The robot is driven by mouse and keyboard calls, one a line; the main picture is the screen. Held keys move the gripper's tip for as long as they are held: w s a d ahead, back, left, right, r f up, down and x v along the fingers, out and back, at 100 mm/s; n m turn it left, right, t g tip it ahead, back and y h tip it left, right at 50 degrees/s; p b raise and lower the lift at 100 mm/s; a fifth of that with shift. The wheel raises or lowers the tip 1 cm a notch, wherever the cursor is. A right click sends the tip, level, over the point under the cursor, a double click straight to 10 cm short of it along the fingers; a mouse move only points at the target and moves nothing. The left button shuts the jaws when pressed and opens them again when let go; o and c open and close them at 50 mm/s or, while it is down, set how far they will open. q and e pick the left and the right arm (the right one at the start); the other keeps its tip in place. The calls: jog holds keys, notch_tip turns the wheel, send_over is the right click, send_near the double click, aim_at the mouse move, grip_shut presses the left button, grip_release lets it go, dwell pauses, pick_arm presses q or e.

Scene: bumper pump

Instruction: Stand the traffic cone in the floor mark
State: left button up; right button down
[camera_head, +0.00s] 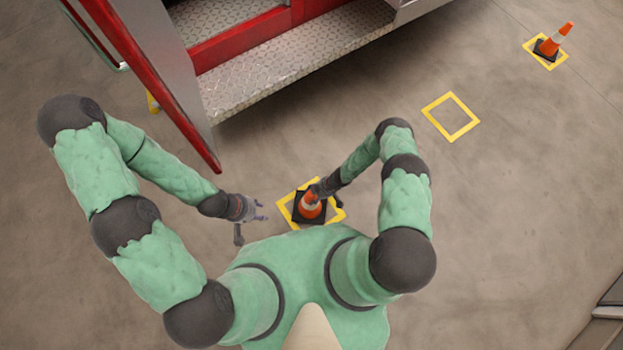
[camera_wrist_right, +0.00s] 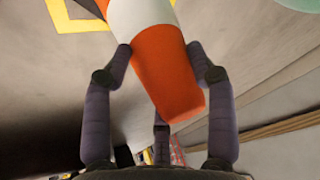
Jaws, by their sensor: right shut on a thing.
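The orange and white traffic cone (camera_head: 310,206) has a dark square base and is over the nearest yellow square floor mark (camera_head: 284,207). The mark's outline shows around the base, partly covered by it and my right arm. I cannot tell whether the base touches the floor. My right gripper (camera_head: 317,193) is shut on the cone near its top. In the right wrist view the fingers (camera_wrist_right: 163,62) press both sides of the cone (camera_wrist_right: 168,75), and part of the yellow mark (camera_wrist_right: 66,18) shows behind. My left gripper (camera_head: 252,220) is open and empty, left of the cone.
An empty yellow square (camera_head: 451,117) lies to the upper right. Another cone (camera_head: 556,40) stands on a marked square in the far corner. A red vehicle with a metal step (camera_head: 290,60) and open door (camera_head: 165,80) is above.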

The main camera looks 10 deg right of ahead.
jog(key=shift+a+f, duration=0.1)
jog(key=shift+f, duration=0.7)
jog(key=shift+c, duration=1.8)
grip_release()
jog(key=shift+s, duration=0.1)
jog(key=w+p+v, duration=0.1)
jog(key=p+v, duration=0.2)
jog(key=v, duration=0.8)
jog(key=s+a+r+m, duration=0.1)
jog(key=a+r+m, duration=0.25)
jog(key=r, duration=0.45)
jog(key=s+a+r+m, duration=0.1)
jog(key=a+r+m, duration=0.2)
jog(key=r+m, duration=0.3)
jog(key=s+r+m+h, duration=0.1)
jog(key=s+r+m, duration=0.5)
jog(key=r, duration=0.6)
jog(key=shift+s+a+g+h, duration=0.3)
jog(key=shift+s+a, duration=0.2)
jog(key=shift+s, duration=0.65)
